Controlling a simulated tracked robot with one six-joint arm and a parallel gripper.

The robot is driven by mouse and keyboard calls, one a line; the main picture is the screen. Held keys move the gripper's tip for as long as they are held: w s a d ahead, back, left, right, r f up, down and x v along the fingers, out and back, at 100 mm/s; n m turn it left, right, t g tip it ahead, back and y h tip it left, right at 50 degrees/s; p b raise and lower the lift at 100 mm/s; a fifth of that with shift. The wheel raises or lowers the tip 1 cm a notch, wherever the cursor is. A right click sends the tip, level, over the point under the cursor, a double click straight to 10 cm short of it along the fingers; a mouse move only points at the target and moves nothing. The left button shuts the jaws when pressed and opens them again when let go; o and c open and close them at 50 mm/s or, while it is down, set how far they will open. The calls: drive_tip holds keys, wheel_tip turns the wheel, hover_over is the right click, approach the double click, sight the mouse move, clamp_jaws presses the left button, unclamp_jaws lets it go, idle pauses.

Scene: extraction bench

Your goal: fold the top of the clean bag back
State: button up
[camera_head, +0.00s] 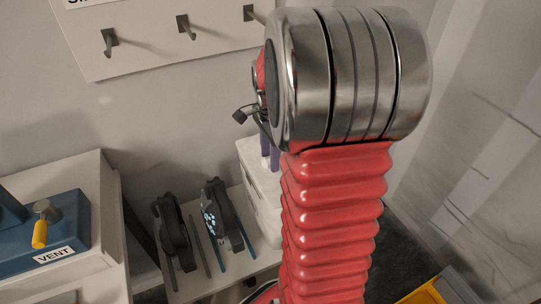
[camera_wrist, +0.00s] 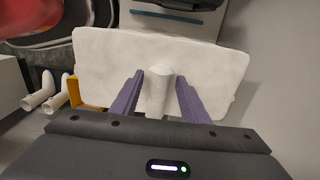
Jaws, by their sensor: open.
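A white bag (camera_wrist: 105,62) lies below my gripper in the wrist view, broad and slightly rumpled. A rounded white tab (camera_wrist: 158,92) stands up from its near middle. My gripper (camera_wrist: 160,76) is open, with one purple finger on each side of this tab. A gap shows between the tab and each finger. In the head view the white bag (camera_head: 258,190) shows only partly, behind my red arm. The purple fingers of my gripper (camera_head: 269,160) point down at its top. I cannot tell whether the fingertips touch the bag.
Two dark devices (camera_head: 172,232) (camera_head: 222,214) stand in racks on a pale bench left of the bag. A blue box labelled VENT (camera_head: 70,225) with a yellow-handled lever sits farther left. Hooks (camera_head: 185,27) stick out above. A yellow container (camera_head: 425,293) is low at right.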

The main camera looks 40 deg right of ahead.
drive_tip(key=shift+f, duration=0.15)
clamp_jaws()
idle(0.4)
drive_tip(key=shift+d, duration=0.1)
